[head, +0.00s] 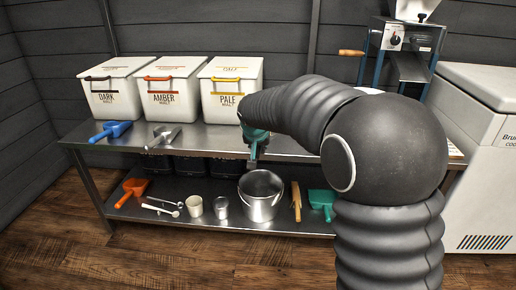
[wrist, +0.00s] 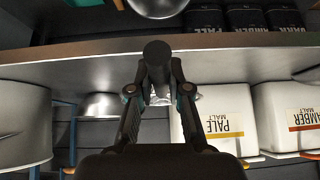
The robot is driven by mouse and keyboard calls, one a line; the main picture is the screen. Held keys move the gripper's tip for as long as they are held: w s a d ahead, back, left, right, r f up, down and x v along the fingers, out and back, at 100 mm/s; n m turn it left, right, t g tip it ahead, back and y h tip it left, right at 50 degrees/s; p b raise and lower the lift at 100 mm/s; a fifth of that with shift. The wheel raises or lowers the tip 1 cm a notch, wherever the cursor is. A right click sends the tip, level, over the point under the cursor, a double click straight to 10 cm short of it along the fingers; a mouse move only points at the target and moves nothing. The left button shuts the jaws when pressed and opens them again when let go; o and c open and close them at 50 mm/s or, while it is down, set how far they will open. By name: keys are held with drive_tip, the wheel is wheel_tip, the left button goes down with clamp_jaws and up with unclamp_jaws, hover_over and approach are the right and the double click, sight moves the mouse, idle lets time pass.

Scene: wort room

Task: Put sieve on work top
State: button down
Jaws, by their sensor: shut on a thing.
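My gripper (head: 258,145) is in front of the work top (head: 205,140), near its front edge in the head view. In the wrist view, which looks upside down, my gripper (wrist: 158,85) is shut on a dark, round-ended handle, which I take to be the sieve's handle (wrist: 158,52). A small silver part shows between and behind the fingers; I cannot tell if it is the sieve's bowl. In the head view my arm hides most of the held thing. I cannot tell whether it touches the work top.
White malt bins, dark (head: 115,88), amber (head: 170,88) and pale (head: 231,90), stand along the back. A blue scoop (head: 111,131) and a steel scoop (head: 163,136) lie in front. A mill (head: 396,50) is at right. The lower shelf holds a steel pot (head: 261,196) and a teal dustpan-like scoop (head: 323,203).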

drive_tip(key=c, duration=1.1)
unclamp_jaws()
drive_tip(key=v, duration=1.2)
drive_tip(key=s+d, duration=1.4)
drive_tip(key=s, duration=0.1)
drive_tip(key=shift+g, duration=0.7)
drive_tip(key=s+d+f, duration=0.2)
drive_tip(key=s, duration=0.3)
drive_tip(key=s+d+f, duration=0.2)
drive_tip(key=s, duration=0.4)
drive_tip(key=s+d+f, duration=0.2)
drive_tip(key=s, duration=0.4)
drive_tip(key=shift+d+f+p, duration=0.1)
drive_tip(key=shift+d+p, duration=0.05)
drive_tip(key=shift+p, duration=0.15)
